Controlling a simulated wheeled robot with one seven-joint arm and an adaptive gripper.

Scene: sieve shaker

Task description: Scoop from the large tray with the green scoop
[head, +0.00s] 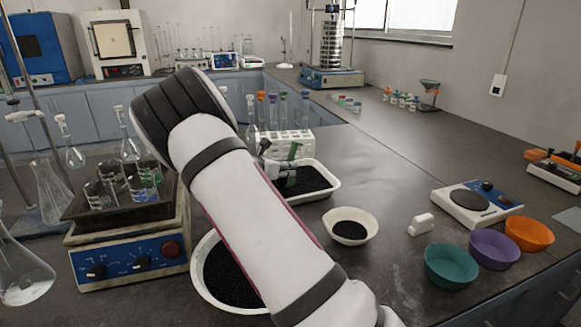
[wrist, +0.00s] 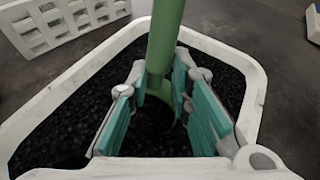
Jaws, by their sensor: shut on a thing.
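The large tray (head: 322,190) is white, rectangular and filled with black granules, on the bench in the middle of the head view. In the wrist view the tray (wrist: 250,85) fills most of the picture. My gripper (head: 283,168) is over the tray, and in the wrist view my gripper (wrist: 160,88) has its teal-padded fingers on either side of the green scoop (wrist: 166,40). The scoop's handle stands nearly upright between them. Its lower end is down at the black granules; how deep cannot be told. The scoop (head: 293,152) also shows in the head view, partly hidden by the gripper.
A small white bowl (head: 350,227) of black granules is to the right, a larger round white bowl (head: 207,280) is partly behind my arm. A scale (head: 477,205) and teal bowl (head: 452,266) are farther right.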

